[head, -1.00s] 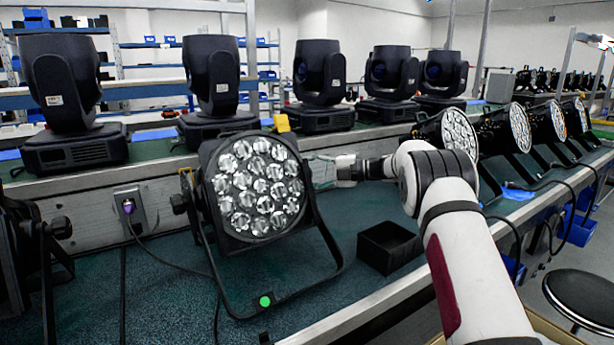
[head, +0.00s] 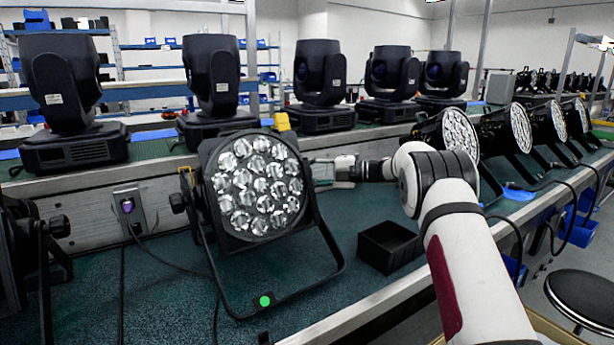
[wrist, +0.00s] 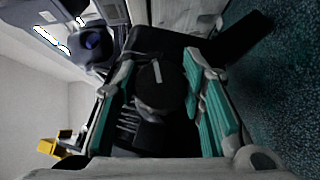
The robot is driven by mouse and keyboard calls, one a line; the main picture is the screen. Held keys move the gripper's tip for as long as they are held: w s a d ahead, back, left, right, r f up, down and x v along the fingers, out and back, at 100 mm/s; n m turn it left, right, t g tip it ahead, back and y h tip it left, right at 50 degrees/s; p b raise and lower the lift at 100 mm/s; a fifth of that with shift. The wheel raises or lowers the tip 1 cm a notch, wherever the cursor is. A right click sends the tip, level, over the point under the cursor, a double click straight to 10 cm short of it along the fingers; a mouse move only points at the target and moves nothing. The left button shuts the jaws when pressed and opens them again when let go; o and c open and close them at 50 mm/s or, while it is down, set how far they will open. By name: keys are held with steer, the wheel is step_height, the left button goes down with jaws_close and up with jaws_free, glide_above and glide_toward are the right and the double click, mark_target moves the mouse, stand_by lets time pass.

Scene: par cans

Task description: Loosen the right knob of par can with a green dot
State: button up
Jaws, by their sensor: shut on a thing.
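The par can (head: 258,187) with the green dot (head: 265,300) stands on the bench in its black yoke (head: 328,243), its lens face toward the head camera. Its left knob (head: 178,203) shows at the left side. Its right knob is hidden behind the housing and my gripper in the head view. In the wrist view the round black knob (wrist: 160,90), with a light mark on it, sits between the teal finger pads. My gripper (head: 320,172) is at the right side of the can, shut on this knob.
An empty black box (head: 388,246) sits on the bench right of the can. More par cans (head: 458,132) stand in a row at right. Several moving-head lights (head: 322,85) line the raised shelf behind. A power outlet (head: 128,210) with a cable is at left.

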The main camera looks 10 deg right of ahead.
steer(key=n+y+b, duration=0.1)
steer(key=b, duration=0.2)
steer(key=n+t+y+b, duration=0.1)
steer(key=n+y+b, duration=0.1)
steer(key=b, duration=0.2)
steer(key=shift+f, duration=0.3)
steer(key=n+y+b, duration=0.1)
steer(key=b, duration=0.2)
steer(key=shift+r+n, duration=0.15)
steer(key=shift+n, duration=0.25)
steer(key=shift+r+y+b, duration=0.15)
steer(key=shift+y+b, duration=0.35)
steer(key=shift+b, duration=0.1)
steer(key=o, duration=1.2)
steer(key=shift+d, duration=0.1)
steer(key=v, duration=1.2)
